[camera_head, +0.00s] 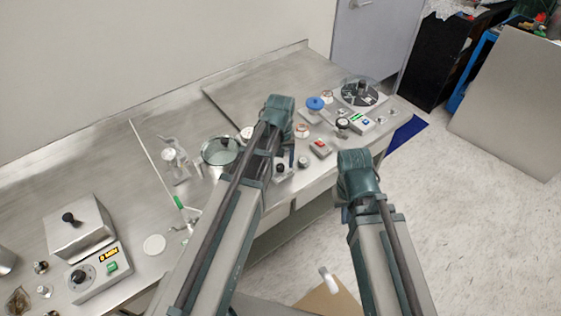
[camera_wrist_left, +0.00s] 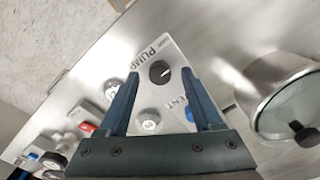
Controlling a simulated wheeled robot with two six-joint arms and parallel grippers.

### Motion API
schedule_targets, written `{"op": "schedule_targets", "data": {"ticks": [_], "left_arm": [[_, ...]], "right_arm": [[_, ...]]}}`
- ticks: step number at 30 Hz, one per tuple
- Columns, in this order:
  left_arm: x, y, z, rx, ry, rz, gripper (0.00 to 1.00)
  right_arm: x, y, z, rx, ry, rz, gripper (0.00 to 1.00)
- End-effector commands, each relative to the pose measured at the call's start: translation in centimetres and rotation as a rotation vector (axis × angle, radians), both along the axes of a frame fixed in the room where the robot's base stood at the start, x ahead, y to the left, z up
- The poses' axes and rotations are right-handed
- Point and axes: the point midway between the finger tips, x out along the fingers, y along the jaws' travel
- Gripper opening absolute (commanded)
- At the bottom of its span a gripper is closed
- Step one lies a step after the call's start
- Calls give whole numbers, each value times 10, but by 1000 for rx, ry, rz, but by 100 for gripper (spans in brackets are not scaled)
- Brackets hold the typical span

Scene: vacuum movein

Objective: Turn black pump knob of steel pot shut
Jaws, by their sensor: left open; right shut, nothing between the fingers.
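In the left wrist view the black pump knob (camera_wrist_left: 159,72) with a pale pointer mark sits on a light plate (camera_wrist_left: 176,62) lettered PUMP. My left gripper (camera_wrist_left: 164,78) is open. Its two blue fingers straddle the knob in this view; I cannot tell the height gap. The steel pot (camera_wrist_left: 256,78) with its glass lid is right of the fingers. Only a bit of my left gripper (camera_head: 291,156) shows there. My right arm is in the head view, but its fingers are not seen.
A box with a red switch (camera_head: 320,148) stands to the right on the bench. A heater box with a lidded bath (camera_head: 80,232) is at the left.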

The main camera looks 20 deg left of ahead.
Motion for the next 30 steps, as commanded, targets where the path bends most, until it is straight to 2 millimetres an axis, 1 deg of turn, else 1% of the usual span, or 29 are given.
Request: {"op": "schedule_targets", "data": {"ticks": [1, 5, 21, 25, 30], "left_arm": [[0, 0, 9, 0, 0, 0, 67], [0, 0, 25, 0, 0, 0, 67], [0, 0, 106, 0, 0, 0, 67], [0, 0, 122, 0, 0, 0, 67], [0, 0, 130, 0, 0, 1, 67]], "right_arm": [[0, 0, 9, 0, 0, 0, 0], [0, 0, 25, 0, 0, 0, 0], [0, 0, 106, 0, 0, 2, 0], [0, 0, 122, 0, 0, 1, 0], [0, 0, 130, 1, 0, -1, 0]]}}
